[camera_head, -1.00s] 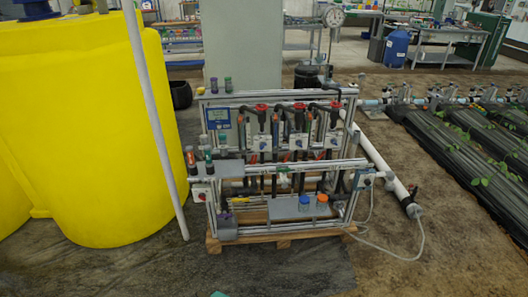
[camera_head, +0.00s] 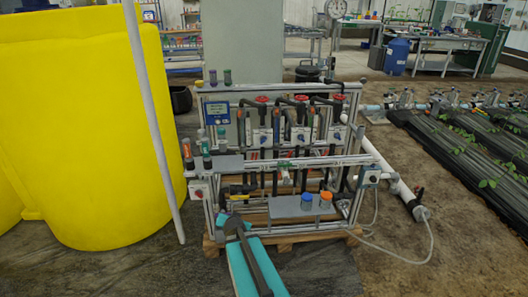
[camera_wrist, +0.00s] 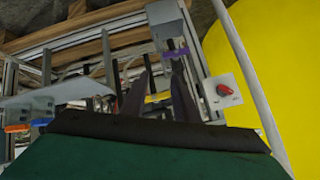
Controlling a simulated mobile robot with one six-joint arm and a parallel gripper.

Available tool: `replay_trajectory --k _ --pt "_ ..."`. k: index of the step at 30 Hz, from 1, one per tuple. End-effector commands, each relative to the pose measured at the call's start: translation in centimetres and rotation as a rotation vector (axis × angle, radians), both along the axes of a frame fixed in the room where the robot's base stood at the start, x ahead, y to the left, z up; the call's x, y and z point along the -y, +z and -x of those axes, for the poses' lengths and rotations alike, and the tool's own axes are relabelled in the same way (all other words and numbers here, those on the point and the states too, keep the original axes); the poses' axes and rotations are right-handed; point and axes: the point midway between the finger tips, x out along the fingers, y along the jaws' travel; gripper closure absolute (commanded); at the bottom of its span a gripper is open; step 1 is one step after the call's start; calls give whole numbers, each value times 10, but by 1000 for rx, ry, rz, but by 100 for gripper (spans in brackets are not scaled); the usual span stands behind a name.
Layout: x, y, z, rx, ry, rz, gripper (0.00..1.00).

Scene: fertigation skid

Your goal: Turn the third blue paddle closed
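No blue paddle can be made out in the wrist view.
A red switch (camera_wrist: 224,90) is near my gripper. A yellow tank (camera_head: 85,130) and a white pole (camera_head: 158,130) are left.

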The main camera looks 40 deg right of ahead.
Motion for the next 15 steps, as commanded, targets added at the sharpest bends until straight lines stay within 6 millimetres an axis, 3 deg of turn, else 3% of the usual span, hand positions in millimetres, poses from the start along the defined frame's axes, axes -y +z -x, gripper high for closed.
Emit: replay_trajectory --k 1,3,9,15 --pt "25 14 -5 73 -36 17 72" --pt "54 42 -10 178 -80 37 72" --pt "129 126 -8 467 -168 99 72" --pt "174 193 7 672 -195 145 72"
